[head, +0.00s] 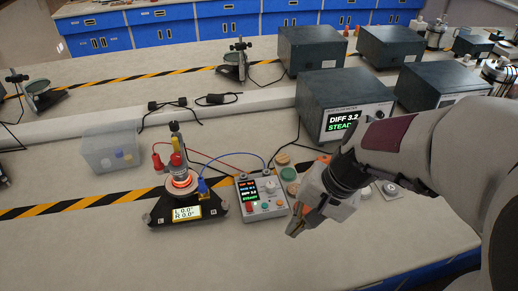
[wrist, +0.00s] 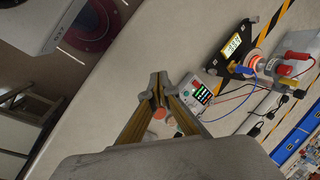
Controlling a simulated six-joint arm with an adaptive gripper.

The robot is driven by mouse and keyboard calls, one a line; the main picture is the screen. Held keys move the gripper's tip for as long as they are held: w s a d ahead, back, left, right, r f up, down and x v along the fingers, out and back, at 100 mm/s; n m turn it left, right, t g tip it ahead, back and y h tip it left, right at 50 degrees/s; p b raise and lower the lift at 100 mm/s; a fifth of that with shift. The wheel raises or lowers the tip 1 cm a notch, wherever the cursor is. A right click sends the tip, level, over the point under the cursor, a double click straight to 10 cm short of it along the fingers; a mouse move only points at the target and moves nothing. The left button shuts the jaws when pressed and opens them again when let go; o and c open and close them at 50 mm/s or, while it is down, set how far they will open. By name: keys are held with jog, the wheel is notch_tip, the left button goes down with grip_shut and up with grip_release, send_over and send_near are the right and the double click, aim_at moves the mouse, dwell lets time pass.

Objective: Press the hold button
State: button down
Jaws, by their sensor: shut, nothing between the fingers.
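A pale control box (head: 262,207) stands on the bench, with a dark screen of coloured text and several small knobs or buttons on its face. It also shows in the wrist view (wrist: 210,86), beyond the fingers. Which button is the hold button cannot be read at this size. My gripper (head: 292,234) is to the right of the box and a little nearer the front, apart from it. Its fingers point down and left. In the wrist view the fingertips (wrist: 158,76) meet, with nothing held. How high they are above the bench is hard to tell.
A lamp-like instrument (head: 182,182) on a black base, wired to the box, stands left of it. A grey meter (head: 318,96) reading "DIFF 3.2 STEADY" stands behind. Round coloured pieces, one green (head: 288,174), lie between box and arm. The front bench is clear.

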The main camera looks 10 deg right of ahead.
jog(key=w+d+f+m+t+y, duration=0.1)
jog(key=w+f+m, duration=0.1)
jog(key=w+m, duration=0.3)
jog(key=w+f+m+t+y, duration=0.1)
jog(key=w+f+m+y, duration=0.15)
jog(key=w, duration=0.35)
jog(key=r+m+t, duration=0.1)
jog(key=m+t, duration=0.2)
jog(key=m, duration=0.1)
send_over(282, 204)
jog(key=shift+h, duration=0.45)
jog(key=shift+f, duration=0.15)
jog(key=shift+f, duration=4.25)
jog(key=shift+f, duration=0.8)
jog(key=shift+r, duration=0.8)
jog(key=shift+r, duration=0.15)
